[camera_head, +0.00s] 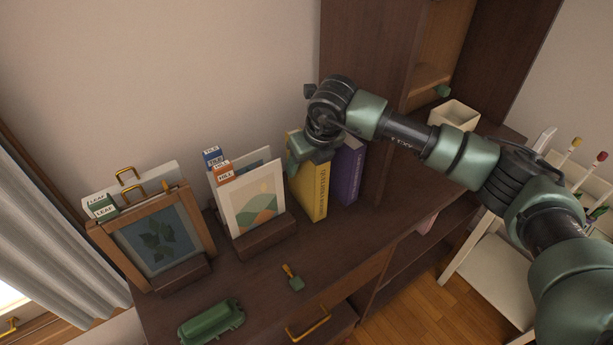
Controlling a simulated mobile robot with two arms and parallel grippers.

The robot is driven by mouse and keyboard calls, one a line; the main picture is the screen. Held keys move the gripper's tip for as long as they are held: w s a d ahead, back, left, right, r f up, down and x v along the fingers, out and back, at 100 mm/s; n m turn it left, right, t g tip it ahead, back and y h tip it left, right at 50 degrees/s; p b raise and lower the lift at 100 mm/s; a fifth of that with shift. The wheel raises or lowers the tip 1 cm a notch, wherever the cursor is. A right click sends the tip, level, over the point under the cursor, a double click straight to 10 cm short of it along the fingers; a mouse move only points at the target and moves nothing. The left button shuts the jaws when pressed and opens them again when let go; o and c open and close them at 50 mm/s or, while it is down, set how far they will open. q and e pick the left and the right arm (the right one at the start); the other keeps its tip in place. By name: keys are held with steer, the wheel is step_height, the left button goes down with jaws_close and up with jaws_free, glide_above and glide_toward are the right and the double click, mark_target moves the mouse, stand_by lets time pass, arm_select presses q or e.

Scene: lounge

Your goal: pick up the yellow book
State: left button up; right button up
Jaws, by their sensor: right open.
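The yellow book (309,193) stands upright on the dark wooden cabinet top, its spine facing me. A purple book (348,172) stands upright just to its right. My right arm comes in from the right, and my right gripper (294,163) is at the upper part of the yellow book, covering some of its top. The gripper is open. I cannot tell whether its fingers touch the book or sit on both sides of it. My left gripper does not show.
Left of the books, art cards in a wooden holder (264,238) and a framed leaf picture (158,244) stand close by. A small green-and-yellow tool (292,277) and a green tray (211,322) lie in front. A cream box (454,114) stands at right. A tall dark cabinet rises behind.

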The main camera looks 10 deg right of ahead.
jaws_close()
steer(key=shift+r, duration=0.1)
stand_by(1.2)
